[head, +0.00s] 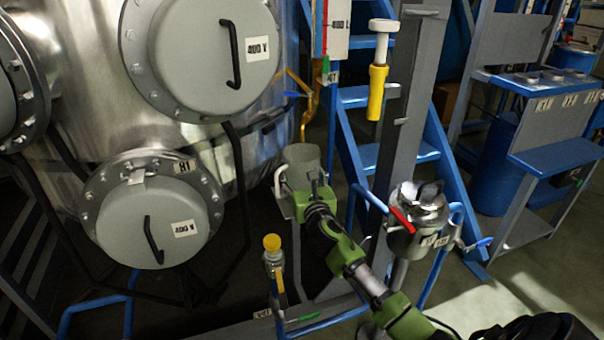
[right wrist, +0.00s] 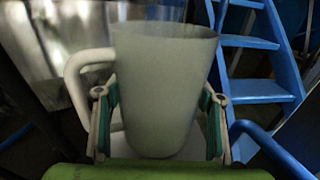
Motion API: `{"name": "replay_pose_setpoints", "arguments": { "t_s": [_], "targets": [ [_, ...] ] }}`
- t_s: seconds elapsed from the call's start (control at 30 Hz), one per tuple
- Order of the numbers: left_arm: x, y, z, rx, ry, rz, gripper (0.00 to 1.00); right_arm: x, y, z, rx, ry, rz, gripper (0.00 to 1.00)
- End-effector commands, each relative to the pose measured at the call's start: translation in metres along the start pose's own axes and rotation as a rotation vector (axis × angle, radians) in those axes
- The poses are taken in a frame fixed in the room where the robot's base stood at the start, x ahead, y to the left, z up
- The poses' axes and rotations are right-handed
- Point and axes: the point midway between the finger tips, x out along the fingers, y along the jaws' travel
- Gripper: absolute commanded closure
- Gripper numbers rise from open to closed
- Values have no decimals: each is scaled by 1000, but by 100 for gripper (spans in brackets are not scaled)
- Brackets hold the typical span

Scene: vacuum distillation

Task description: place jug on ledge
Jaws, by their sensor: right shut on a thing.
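A pale grey-white jug (head: 301,157) stands out past the end of my green right arm in the head view, in front of the steel vessel. My right gripper (head: 316,188) is shut on it. In the right wrist view the jug (right wrist: 165,85) is upright between the two fingers (right wrist: 160,125), with its handle (right wrist: 75,85) to the left. Its inside is not clear. I cannot tell which surface is the ledge; a blue shelf (head: 560,156) shows at the right, apart from the jug. My left gripper is not in view.
The large steel vessel (head: 265,85) with grey round hatches fills the left. A grey post (head: 408,105), blue steps (head: 358,97) and a lidded metal pot (head: 418,210) are right of the jug. A yellow-capped valve (head: 272,244) is below left. Open floor (head: 480,300) lies lower right.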

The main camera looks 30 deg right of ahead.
Motion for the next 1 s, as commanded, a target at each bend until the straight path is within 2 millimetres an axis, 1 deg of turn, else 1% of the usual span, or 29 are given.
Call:
{"name": "replay_pose_setpoints", "arguments": {
  "t_s": [0.03,0.07,0.1,0.37,0.47,0.53,0.67,0.87,0.93,1.0],
  "targets": [
    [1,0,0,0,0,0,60,0,0,-2,-1,1,0,33],
    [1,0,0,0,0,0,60,0,0,-1,-1,1,0,25],
    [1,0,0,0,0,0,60,0,0,-1,-1,1,0,21],
    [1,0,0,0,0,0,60,0,0,-1,-1,1,0,21],
    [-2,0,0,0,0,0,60,0,0,2,-1,0,0,21],
    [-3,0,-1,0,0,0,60,-5,0,2,-2,1,2,21],
    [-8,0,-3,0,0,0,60,-26,0,2,-4,2,2,21],
    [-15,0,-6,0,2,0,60,-70,0,2,-2,3,2,21],
    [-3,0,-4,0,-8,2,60,-84,0,2,-1,4,2,21],
    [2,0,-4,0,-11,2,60,-96,0,2,-2,2,1,21]
  ]
}}
